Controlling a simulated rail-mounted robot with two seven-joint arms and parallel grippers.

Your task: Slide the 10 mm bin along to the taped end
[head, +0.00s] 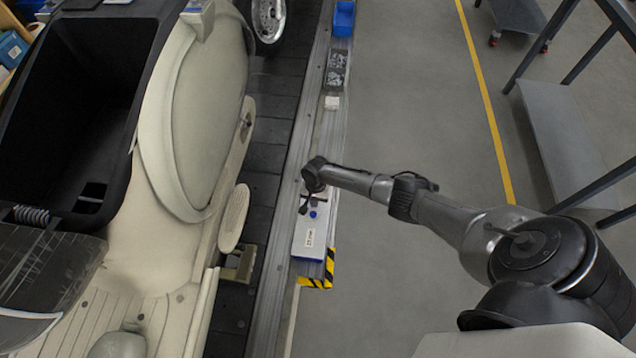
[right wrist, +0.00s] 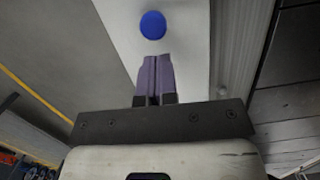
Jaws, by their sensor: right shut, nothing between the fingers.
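A long bin with a white top, a blue round spot and a small label (head: 308,238) lies on the narrow rail shelf beside the conveyor; blue shows at its near edge. The label is too small to read surely. The shelf's near end carries black-and-yellow tape (head: 316,283), and the bin's near end lies close to it; I cannot tell whether they touch. My right gripper (head: 309,204) is over the bin's far part. In the right wrist view its fingers (right wrist: 157,80) are shut and empty, in front of the white top (right wrist: 190,40) and blue spot (right wrist: 152,25). My left gripper is out of view.
Farther up the shelf are a small white block (head: 332,103), a grey bin of small parts (head: 336,70) and a blue bin (head: 343,22). A cream vehicle body (head: 190,110) stands left on the dark slat conveyor (head: 262,155). Open floor with a yellow line lies right.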

